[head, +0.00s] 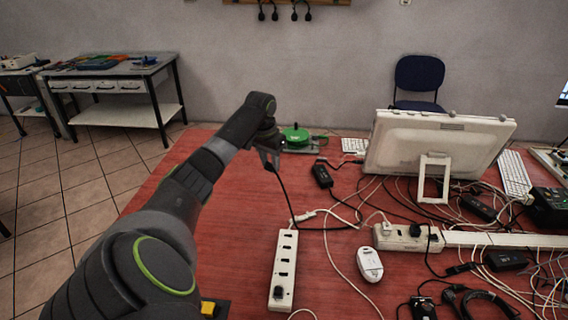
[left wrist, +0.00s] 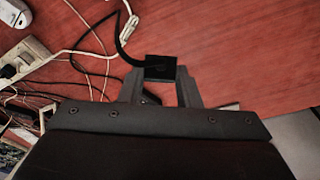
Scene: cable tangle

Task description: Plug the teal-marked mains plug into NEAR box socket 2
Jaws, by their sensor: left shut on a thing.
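My left gripper (head: 268,163) is shut on a black plug, held above the far left part of the red table. In the left wrist view the plug (left wrist: 160,67) sits between the two fingertips, and a black cable (left wrist: 121,38) leads away from it. I cannot make out a teal mark on it. The near socket box (head: 285,255), a white strip with several sockets, lies toward the front of the table. A black plug (head: 278,292) sits at its near end. The held plug is well apart from this box. My right gripper is not in view.
A second white socket box (head: 402,242) with plugs stands to the right, among tangled cables. A white oval device (head: 370,264) lies between the boxes. A black adapter (head: 322,175), a green round object (head: 296,134) and a white monitor (head: 436,143) are farther back. The table's left side is clear.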

